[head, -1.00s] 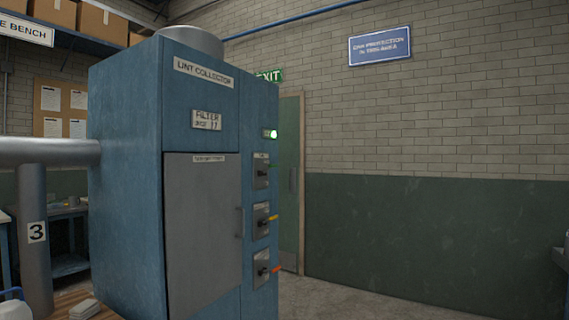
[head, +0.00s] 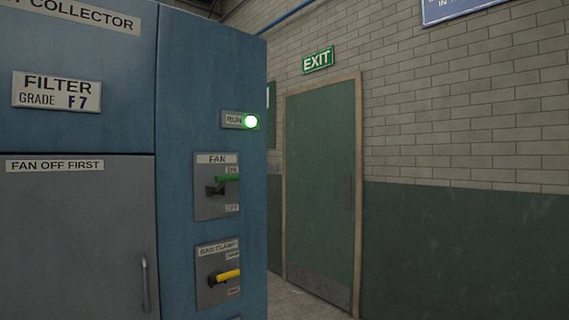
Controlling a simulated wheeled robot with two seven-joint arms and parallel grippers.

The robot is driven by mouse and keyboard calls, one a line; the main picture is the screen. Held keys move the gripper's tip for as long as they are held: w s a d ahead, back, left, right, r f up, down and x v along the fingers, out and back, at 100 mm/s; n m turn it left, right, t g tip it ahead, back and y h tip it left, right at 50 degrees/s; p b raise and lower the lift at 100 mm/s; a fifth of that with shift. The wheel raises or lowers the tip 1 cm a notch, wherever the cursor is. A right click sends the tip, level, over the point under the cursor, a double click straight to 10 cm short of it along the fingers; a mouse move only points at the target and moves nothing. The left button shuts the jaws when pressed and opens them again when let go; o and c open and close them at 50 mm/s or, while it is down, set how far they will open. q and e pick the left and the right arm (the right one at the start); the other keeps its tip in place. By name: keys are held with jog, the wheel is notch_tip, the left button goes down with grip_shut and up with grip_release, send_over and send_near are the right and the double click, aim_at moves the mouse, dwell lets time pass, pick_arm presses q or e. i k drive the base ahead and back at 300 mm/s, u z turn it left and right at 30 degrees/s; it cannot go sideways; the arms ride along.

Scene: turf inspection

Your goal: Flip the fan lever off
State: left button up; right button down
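The fan switch plate (head: 216,201), labelled FAN, is on the right part of the blue lint collector (head: 205,80). The OFF label (head: 232,208) is at the plate's lower right. The RUN lamp (head: 250,121) above it is lit green. Neither of my grippers is in view.
Below is the bag clamp plate with a yellow lever (head: 228,275). A grey door (head: 75,240) marked FAN OFF FIRST has a vertical handle (head: 147,283). A green exit door (head: 318,190) stands in the brick wall behind, right of the cabinet.

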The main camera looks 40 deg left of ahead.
aim_at(218, 190)
jog(key=i, duration=2.3)
jog(key=u, duration=4)
